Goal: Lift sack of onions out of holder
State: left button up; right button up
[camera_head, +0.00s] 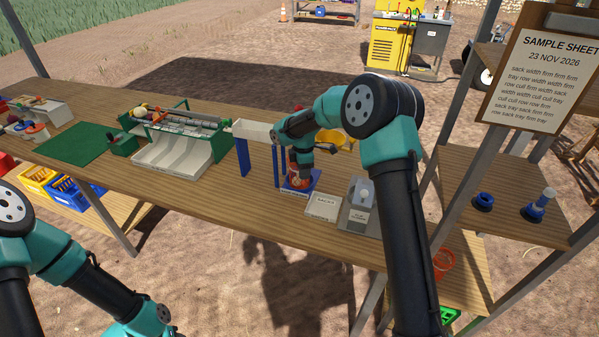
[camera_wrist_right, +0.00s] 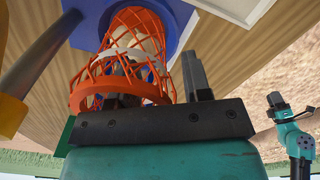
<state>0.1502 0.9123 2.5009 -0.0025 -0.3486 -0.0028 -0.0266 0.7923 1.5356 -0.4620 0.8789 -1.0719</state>
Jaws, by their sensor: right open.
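The orange mesh sack (camera_wrist_right: 137,42) stands in the blue holder (camera_wrist_right: 183,10) in the right wrist view, its thick orange rim nearest the camera. Pale shapes show inside the mesh. In the head view only a little of the sack (camera_head: 301,182) shows above the holder base (camera_head: 287,187); my right wrist covers the rest. My right gripper (camera_wrist_right: 160,82) is open at the sack: one finger shows through the netting, the other is outside on the right. Whether they touch it is unclear. My left arm shows small in the right wrist view; its gripper's (camera_wrist_right: 288,106) jaw state is unclear.
A white box labelled SACKS (camera_head: 323,206) and a grey stand (camera_head: 359,212) are just right of the holder. A blue-legged white stand (camera_head: 243,157) and a green-framed sorter (camera_head: 172,160) are left. The front of the wooden table (camera_head: 240,205) is clear.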

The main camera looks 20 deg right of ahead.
jog(key=shift+f, duration=0.1)
dwell(0.4)
grip_shut()
